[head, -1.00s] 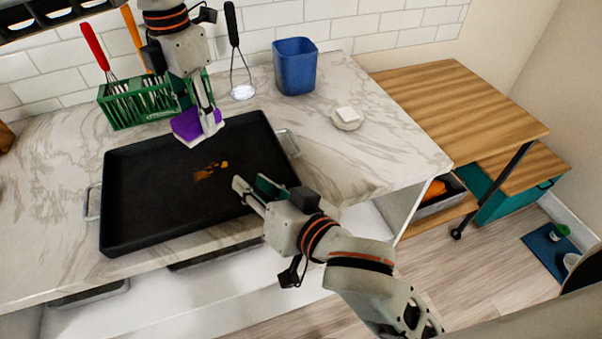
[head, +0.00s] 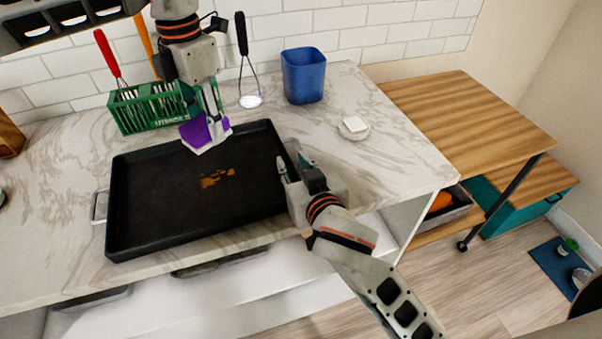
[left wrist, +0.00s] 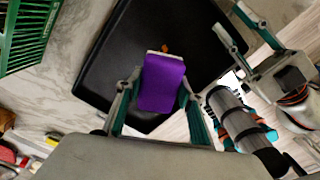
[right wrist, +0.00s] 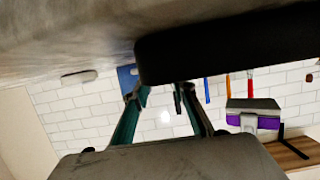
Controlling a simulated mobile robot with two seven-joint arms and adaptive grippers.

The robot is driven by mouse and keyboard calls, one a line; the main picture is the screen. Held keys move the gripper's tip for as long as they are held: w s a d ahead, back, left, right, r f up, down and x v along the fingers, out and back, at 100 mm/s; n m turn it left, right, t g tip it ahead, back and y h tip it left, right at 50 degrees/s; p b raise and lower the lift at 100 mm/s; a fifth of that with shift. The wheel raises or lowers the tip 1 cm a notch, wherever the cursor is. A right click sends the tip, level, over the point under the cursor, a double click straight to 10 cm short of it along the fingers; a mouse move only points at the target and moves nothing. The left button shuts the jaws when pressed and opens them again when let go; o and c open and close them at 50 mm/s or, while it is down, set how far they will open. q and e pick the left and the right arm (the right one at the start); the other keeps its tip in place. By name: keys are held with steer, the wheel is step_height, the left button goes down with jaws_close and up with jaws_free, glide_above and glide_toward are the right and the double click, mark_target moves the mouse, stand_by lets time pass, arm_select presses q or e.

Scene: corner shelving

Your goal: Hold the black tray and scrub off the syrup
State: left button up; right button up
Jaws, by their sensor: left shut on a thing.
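The black tray (head: 150,215) lies on the marble counter, with an orange-brown syrup patch (head: 216,177) near its middle. My left gripper (head: 216,128) is shut on a purple sponge with a pale face (head: 196,136). It holds the sponge at the tray's far edge, behind the syrup. The left wrist view shows the sponge (left wrist: 163,84) between the fingers and a bit of syrup (left wrist: 165,47) beyond it. My right gripper (head: 292,165) is at the tray's right side, fingers apart, around or beside the right handle, which is mostly hidden. The right wrist view shows the tray's dark edge (right wrist: 225,45) by its fingers.
A green utensil basket (head: 150,110) stands behind the tray, with a masher (head: 249,98) beside it. A blue container (head: 303,76) and a small dish with a white block (head: 354,126) stand further right. The counter right of the tray is mostly clear.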

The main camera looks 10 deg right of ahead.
mark_target(287, 154)
steer(key=shift+x, duration=1.65)
jaws_close()
steer(key=shift+c, duration=1)
jaws_free()
jaws_close()
